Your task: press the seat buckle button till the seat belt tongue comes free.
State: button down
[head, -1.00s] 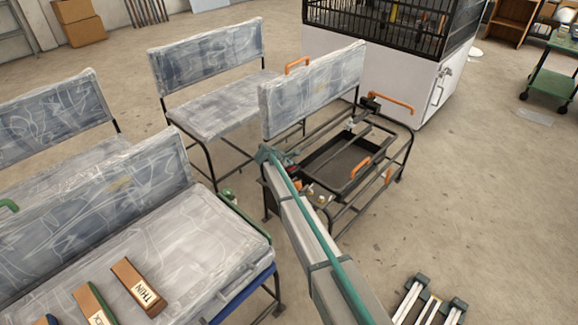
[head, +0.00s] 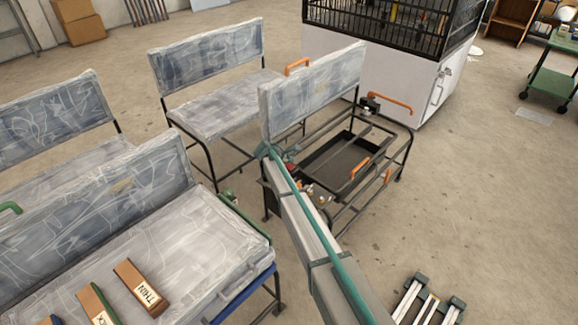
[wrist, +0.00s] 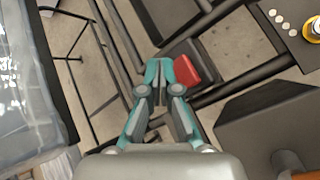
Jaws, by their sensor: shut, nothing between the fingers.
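The seat buckle shows in the wrist view as a dark block with a red button (wrist: 187,70) on its face, beside the bars of the bare seat frame. My teal-and-grey gripper (wrist: 160,66) is shut and empty, with its tips just left of the red button. I cannot tell whether they touch it. In the head view, a small red patch (head: 291,151) shows beside my gripper (head: 264,151), behind the end of my arm. I cannot make out the seat belt tongue.
The black seat frame (head: 403,150) has bars, orange handles (head: 389,103) and a dark tray (head: 345,160). A wrapped backrest (head: 312,88) stands close behind my gripper. Wrapped seats fill the left. Floor on the right is mostly clear.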

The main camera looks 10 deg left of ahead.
aim_at(289, 166)
jog(key=shift+r+p, duration=1.15)
jog(key=shift+r, duration=1.3)
dwell(0.5)
jog(key=s+d+f+m+g+y, duration=0.1)
jog(key=s+d+f+m+g, duration=0.15)
jog(key=s+d+m, duration=0.85)
jog(key=s+d+f+m+g+y, duration=0.1)
jog(key=s+d+f+m+g, duration=0.2)
jog(key=s+d, duration=1.6)
jog(key=s+r+m+g+y, duration=0.25)
jog(key=s+m, duration=0.35)
jog(key=s, duration=1.3)
jog(key=s+f+g+p, duration=0.2)
jog(key=s+f, duration=0.2)
jog(key=s, duration=0.6)
jog(key=s+f+g+p, duration=0.1)
jog(key=s+f, duration=0.3)
jog(key=s, duration=0.5)
jog(key=s+f+g+p, duration=0.2)
jog(key=s+f+g, duration=0.1)
jog(key=s, duration=0.7)
jog(key=shift+s+a+f+m+g+p, duration=0.3)
jog(key=shift+s+a+f+m+g, duration=0.1)
jog(key=shift+f, duration=0.4)
